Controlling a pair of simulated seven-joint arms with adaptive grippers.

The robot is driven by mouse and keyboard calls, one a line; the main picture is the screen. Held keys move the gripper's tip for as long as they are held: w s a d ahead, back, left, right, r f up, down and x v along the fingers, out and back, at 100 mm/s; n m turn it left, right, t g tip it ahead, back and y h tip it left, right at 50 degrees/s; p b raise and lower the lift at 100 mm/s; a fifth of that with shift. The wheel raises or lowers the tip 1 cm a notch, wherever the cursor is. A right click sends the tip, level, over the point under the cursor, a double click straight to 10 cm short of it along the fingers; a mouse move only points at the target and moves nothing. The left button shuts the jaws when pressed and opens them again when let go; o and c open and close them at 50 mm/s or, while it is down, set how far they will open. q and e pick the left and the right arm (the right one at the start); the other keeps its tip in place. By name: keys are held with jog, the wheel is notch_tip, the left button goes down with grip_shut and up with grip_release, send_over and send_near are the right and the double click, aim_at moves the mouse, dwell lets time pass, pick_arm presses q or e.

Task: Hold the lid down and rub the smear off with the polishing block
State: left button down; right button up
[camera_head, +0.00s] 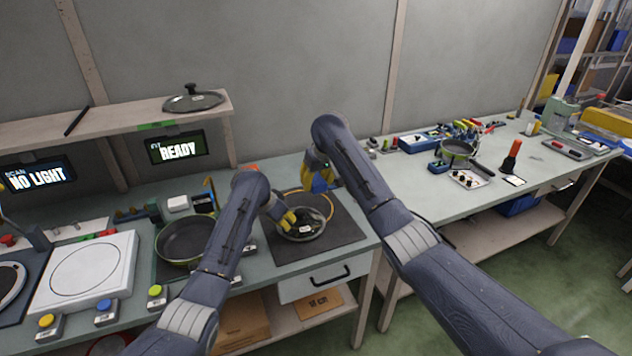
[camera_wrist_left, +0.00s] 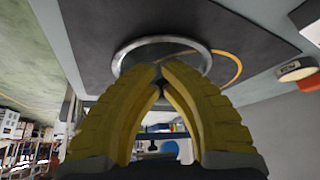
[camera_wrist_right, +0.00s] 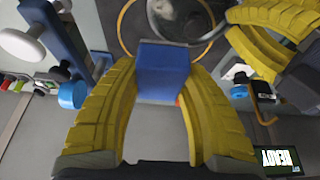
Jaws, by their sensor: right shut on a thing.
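A round lid with a bright metal rim (camera_head: 290,237) lies on the dark mat, partly hidden by my left gripper (camera_head: 287,219). The rim also shows in the left wrist view (camera_wrist_left: 122,55). My left gripper's fingertips (camera_wrist_left: 162,72) are together over the lid's middle, pointing down on it; the knob is hidden. My right gripper (camera_head: 319,176) is above the mat behind the lid, shut on the blue polishing block (camera_wrist_right: 163,70). In the right wrist view the block is short of the lid (camera_wrist_right: 180,18), apparently apart from it.
The dark mat (camera_head: 335,237) bears a yellow ring (camera_head: 328,201) by the lid. A pan (camera_head: 186,240) stands left of my left arm. Another lid (camera_head: 193,101) sits on the shelf. The screen (camera_head: 178,148) reads READY. Right of my right arm is a bench with tools.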

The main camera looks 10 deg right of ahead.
aim_at(324, 192)
pick_arm(q)
jog(key=shift+f, duration=1.7)
dwell(0.3)
jog(key=shift+s+f, duration=0.1)
jog(key=shift+f, duration=0.25)
dwell(0.7)
dwell(0.4)
pick_arm(e)
jog(key=shift+s+d+f+y, duration=0.35)
jog(key=shift+s+d+f, duration=0.05)
jog(key=shift+s+f, duration=0.25)
jog(key=shift+s+d+f+y, duration=0.4)
jog(key=shift+s+f, duration=0.1)
jog(key=shift+f, duration=0.1)
jog(key=shift+s+f+t, duration=0.2)
jog(key=shift+f+t, duration=0.1)
jog(key=shift+f, duration=0.05)
jog(key=shift+w+a+f, duration=0.1)
jog(key=shift+a+f, duration=0.1)
jog(key=shift+f, duration=1.15)
jog(key=shift+a+f, duration=0.2)
jog(key=shift+f, duration=1.15)
jog(key=shift+a+f, duration=0.15)
jog(key=shift+f, duration=0.95)
